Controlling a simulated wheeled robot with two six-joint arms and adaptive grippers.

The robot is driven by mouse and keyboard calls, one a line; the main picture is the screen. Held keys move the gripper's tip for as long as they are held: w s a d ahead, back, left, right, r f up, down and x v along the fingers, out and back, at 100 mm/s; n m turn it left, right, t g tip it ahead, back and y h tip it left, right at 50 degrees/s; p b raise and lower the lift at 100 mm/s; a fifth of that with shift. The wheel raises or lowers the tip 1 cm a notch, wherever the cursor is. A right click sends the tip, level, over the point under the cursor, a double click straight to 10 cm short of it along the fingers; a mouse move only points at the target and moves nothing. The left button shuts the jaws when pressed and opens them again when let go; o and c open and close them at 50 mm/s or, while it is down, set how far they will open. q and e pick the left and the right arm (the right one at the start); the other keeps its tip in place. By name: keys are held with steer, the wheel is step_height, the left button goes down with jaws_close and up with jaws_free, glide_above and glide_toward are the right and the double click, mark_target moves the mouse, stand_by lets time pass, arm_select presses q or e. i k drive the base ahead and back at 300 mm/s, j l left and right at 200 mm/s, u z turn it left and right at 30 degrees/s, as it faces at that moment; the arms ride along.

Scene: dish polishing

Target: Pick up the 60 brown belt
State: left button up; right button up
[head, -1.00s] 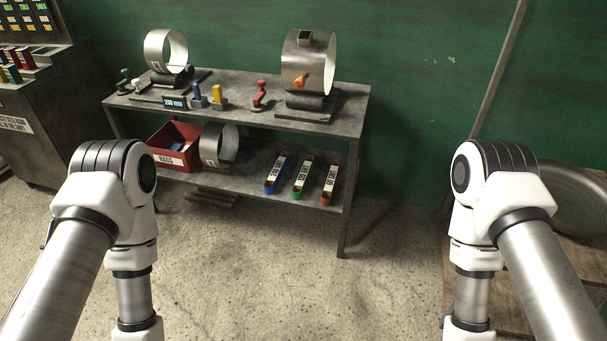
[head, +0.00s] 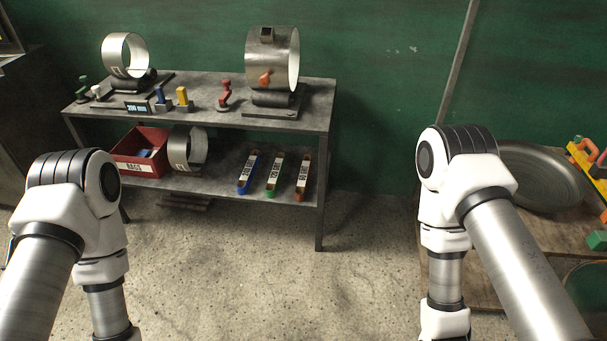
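A belt with brown ends (head: 301,192) and a white label lies on the lower shelf of the metal bench, near its right end. The label print is too small to read. A green belt (head: 273,187) and a blue belt (head: 243,187) lie to its left, side by side and apart. Both my arms show at the left and right of the picture, bent downward. Neither gripper is in view. The arms are well in front of the bench and touch none of the belts.
The bench (head: 320,108) carries metal hoops and several small coloured tools on top. A red rags box (head: 125,150) and a hoop (head: 197,152) share the lower shelf. A wooden table (head: 490,250) with a round dish (head: 540,180) stands at right. The floor before the bench is clear.

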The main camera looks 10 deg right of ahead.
mark_target(302, 184)
steer(key=i+l+z, duration=0.15)
steer(key=i, duration=0.45)
steer(key=i+l+z, duration=0.15)
steer(key=i, duration=0.4)
steer(key=i+l+z, duration=0.15)
steer(key=i, duration=0.45)
